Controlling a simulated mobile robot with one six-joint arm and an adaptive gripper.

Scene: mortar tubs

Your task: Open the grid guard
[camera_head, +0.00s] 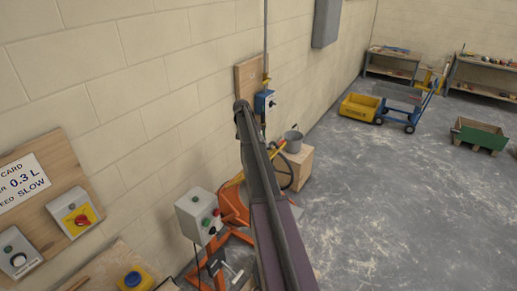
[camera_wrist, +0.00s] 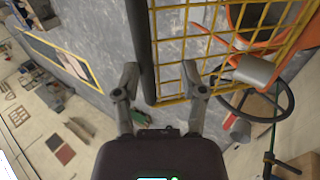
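The grid guard (camera_wrist: 197,50) is a yellow wire grid, seen in the wrist view at the upper middle and right. It lies over an orange machine frame (camera_wrist: 238,18); the orange machine (camera_head: 233,205) also shows in the head view, largely behind my arm. A thick dark bar (camera_wrist: 144,50) runs along the grid's left side, its end between my fingers. My gripper (camera_wrist: 160,76) is open, its two fingers apart on either side of that bar's end and the grid's near corner. I cannot tell whether either finger touches. The head view does not clearly show my gripper.
A dark handwheel (camera_wrist: 262,105) is right of my gripper. A grey control box (camera_head: 199,215) stands beside the machine. A bucket (camera_head: 292,141) rests on a wooden block (camera_head: 300,165). The wall is close on the left; open floor (camera_head: 390,200) lies right.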

